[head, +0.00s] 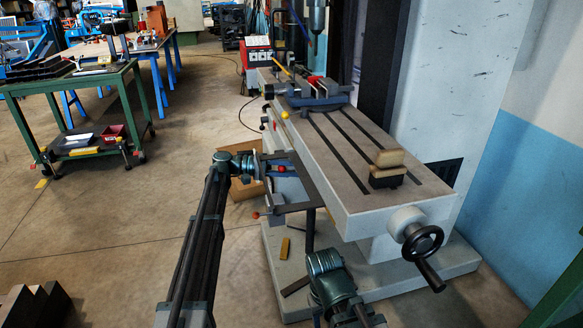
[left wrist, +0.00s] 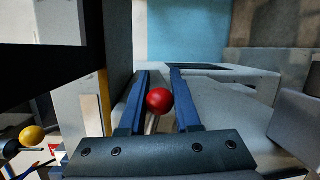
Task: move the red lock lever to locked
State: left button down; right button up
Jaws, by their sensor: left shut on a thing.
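The red lock lever's ball knob (head: 282,169) is at the side of the milling machine, below the table edge. My left gripper (head: 277,170) reaches it from the left, with its blue fingers on either side of it. In the left wrist view the red knob (left wrist: 159,100) sits between the two fingers, and the gripper is shut on it. The lever's shaft is mostly hidden behind the gripper. My right arm shows at the bottom middle, but its gripper cannot be made out.
The machine table (head: 345,180) carries a vise (head: 315,93) and a block with a wooden top (head: 388,158). A second red knob (head: 256,215) is below my left gripper. A yellow knob (head: 285,115) is above it. A handwheel (head: 422,240) is at the near end.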

pick_arm(q)
jog(key=shift+w+a+f+m+y, duration=0.1)
jog(key=shift+w+f+m+y, duration=0.15)
jog(key=shift+f+m, duration=0.45)
jog(key=shift+w+a+f+m+y, duration=0.1)
jog(key=shift+w+f+m+y, duration=0.2)
jog(key=shift+m, duration=0.6)
jog(key=shift+f, duration=0.1)
jog(key=c, duration=0.6)
grip_release()
jog(key=s+a+r+p, duration=0.1)
jog(key=a+r+p, duration=0.1)
jog(key=a, duration=1.1)
jog(key=shift+s+a, duration=0.15)
jog(key=shift+a, duration=0.15)
jog(key=shift+r, duration=0.1)
jog(key=shift+c, duration=0.2)
